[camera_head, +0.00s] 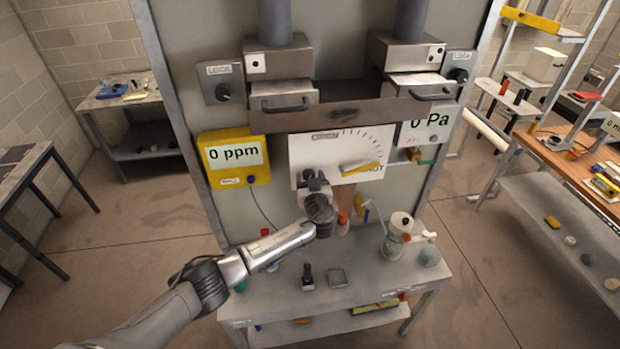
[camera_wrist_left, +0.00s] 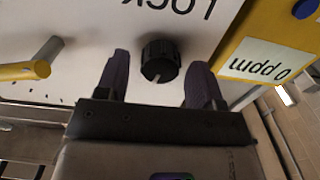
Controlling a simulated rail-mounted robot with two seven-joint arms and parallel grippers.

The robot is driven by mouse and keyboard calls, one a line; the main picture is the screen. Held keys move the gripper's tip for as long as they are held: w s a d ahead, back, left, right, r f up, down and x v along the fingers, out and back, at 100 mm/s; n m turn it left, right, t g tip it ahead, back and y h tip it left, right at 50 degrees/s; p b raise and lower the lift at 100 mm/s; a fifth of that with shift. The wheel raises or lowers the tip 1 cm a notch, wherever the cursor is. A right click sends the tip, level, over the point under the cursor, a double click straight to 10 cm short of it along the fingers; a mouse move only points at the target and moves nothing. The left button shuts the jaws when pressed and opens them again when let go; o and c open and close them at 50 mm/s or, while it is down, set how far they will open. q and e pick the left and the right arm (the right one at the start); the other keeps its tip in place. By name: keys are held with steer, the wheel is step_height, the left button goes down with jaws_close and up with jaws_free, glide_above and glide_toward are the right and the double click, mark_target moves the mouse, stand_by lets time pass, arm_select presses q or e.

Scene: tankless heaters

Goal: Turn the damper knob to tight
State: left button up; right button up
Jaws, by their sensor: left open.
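A black round knob (camera_wrist_left: 160,57) sits on the white panel (camera_head: 320,147) in the middle of the cabinet, by lettering that reads upside down as "LOCK" in the left wrist view. My left gripper (camera_head: 317,184) is in front of the panel's lower left. In the left wrist view my open fingers (camera_wrist_left: 158,72) are on either side of the knob, with gaps visible. I cannot tell how deep they reach. In the head view the gripper partly hides the knob. A yellow-ended lever (camera_head: 361,167) is on the same panel, right of the knob. My right gripper is out of view.
A yellow meter reading 0 ppm (camera_head: 234,155) is left of the panel, and a 0 Pa gauge (camera_head: 428,125) is to the right. Grey knob boxes (camera_head: 222,84) flank the drawers above. A shelf (camera_head: 290,295) below holds bottles and small items.

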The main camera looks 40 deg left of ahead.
arm_select(q)
steer(key=c, duration=0.9)
steer(key=shift+f+b, duration=0.25)
steer(key=shift+b, duration=0.35)
steer(key=shift+c, duration=0.2)
steer(key=shift+w+d+r+m+b, duration=0.1)
steer(key=shift+m+b, duration=0.75)
steer(key=shift+m, duration=4.05)
steer(key=shift+w+m+b, duration=0.1)
steer(key=shift+m+b, duration=0.7)
steer(key=shift+m, duration=4.4)
